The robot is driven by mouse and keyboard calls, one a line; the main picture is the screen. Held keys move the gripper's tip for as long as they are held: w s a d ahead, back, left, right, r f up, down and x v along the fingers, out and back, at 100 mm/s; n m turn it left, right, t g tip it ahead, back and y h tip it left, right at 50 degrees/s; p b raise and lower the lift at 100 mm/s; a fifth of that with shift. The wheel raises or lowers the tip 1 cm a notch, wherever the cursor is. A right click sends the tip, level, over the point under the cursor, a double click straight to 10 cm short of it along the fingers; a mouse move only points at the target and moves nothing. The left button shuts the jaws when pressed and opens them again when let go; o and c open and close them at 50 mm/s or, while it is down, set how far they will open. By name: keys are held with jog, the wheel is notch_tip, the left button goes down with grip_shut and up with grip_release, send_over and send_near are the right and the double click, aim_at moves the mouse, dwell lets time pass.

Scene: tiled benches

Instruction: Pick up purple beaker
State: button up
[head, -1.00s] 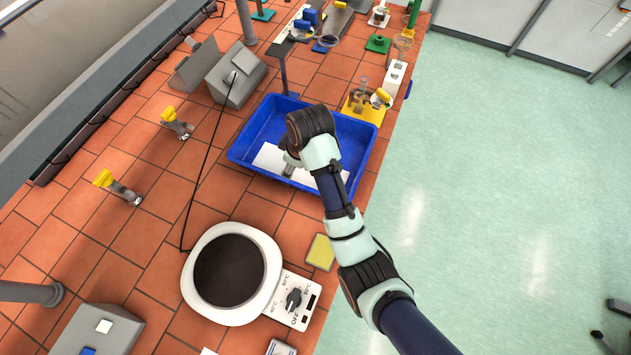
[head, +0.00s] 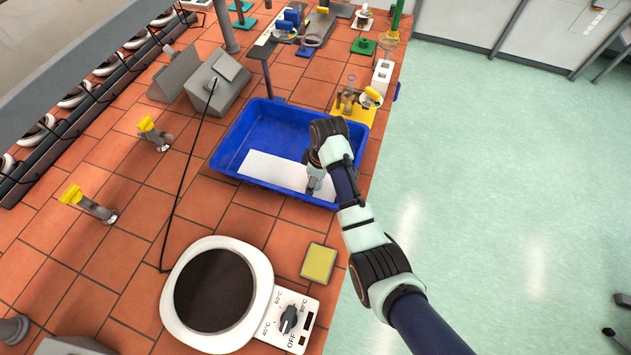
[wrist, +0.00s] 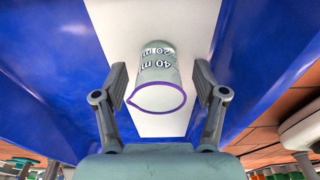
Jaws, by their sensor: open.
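The beaker (wrist: 158,80) is clear with a purple rim and printed volume marks. In the wrist view it stands over a white sheet, between the two fingers of my gripper (wrist: 160,68). The fingers are apart, one on each side, with a gap to the glass. In the head view my gripper (head: 314,183) is low inside the blue tray (head: 232,140), near its front right corner. The beaker cannot be made out there, behind or under my gripper.
The white sheet (head: 262,168) lies in the tray. A hotplate (head: 256,265) and a yellow pad (head: 318,263) are in front of the tray. A yellow stand (head: 357,113) is beyond it. The tray walls surround my gripper.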

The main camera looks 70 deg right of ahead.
jog(key=shift+f, duration=0.25)
jog(key=c, duration=1.2)
jog(key=shift+w+r+p, duration=0.1)
jog(key=shift+r+p, duration=5.15)
jog(key=shift+r, duration=4.8)
